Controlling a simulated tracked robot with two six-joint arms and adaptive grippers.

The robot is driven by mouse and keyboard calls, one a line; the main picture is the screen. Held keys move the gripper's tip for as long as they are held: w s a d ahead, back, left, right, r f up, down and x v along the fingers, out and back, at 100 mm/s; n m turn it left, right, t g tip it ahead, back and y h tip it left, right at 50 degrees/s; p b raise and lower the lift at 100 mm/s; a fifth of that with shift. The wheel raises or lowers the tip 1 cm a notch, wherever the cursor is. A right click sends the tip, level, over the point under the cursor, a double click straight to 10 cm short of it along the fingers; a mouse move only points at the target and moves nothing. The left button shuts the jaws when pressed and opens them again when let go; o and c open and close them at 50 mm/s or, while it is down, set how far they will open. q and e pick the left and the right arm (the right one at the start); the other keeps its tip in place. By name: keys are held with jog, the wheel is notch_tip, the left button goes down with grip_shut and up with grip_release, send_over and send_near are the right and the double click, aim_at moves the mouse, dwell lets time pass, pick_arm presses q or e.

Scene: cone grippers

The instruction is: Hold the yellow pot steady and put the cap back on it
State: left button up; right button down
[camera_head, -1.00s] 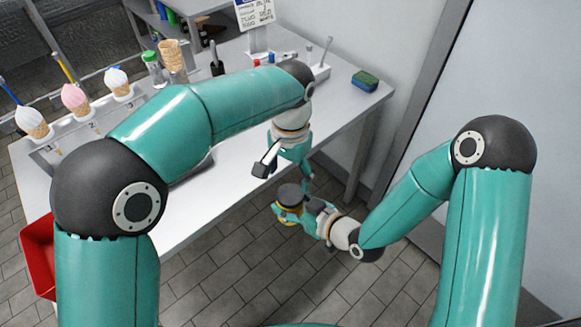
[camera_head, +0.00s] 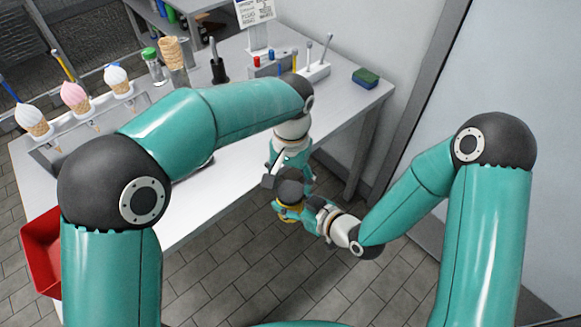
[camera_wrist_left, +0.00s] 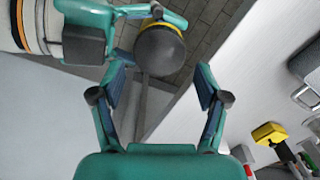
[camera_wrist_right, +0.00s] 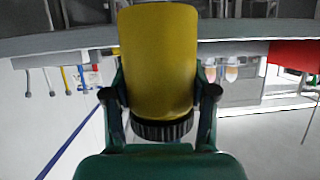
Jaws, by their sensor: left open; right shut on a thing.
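The yellow pot (camera_wrist_right: 158,60) is gripped between the fingers of my right gripper (camera_wrist_right: 158,85), off the table's front edge. It also shows in the head view (camera_head: 288,213), partly hidden by the gripper. A dark round cap (camera_wrist_left: 160,48) sits on the pot, with a yellow rim around it in the left wrist view. Its ribbed side shows in the right wrist view (camera_wrist_right: 162,130). My left gripper (camera_wrist_left: 163,78) is open, with the cap just ahead of its fingertips and roughly centred between them. In the head view my left gripper (camera_head: 286,172) hangs close to the cap.
The white table (camera_head: 340,105) lies behind the grippers. It carries a cone rack (camera_head: 95,120), a green-capped jar (camera_head: 153,66), a tool holder (camera_head: 312,72) and a sponge (camera_head: 366,77). A red bin (camera_head: 42,255) is at left. Open floor lies below the pot.

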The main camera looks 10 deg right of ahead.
aim_at(290, 190)
pick_arm(q)
jog(key=shift+f, duration=2.05)
jog(key=c, duration=1)
jog(key=m, duration=0.5)
jog(key=shift+m, duration=0.3)
jog(key=o, duration=1.2)
jog(key=shift+o, duration=0.2)
jog(key=shift+r, duration=0.1)
jog(key=shift+r, duration=2.2)
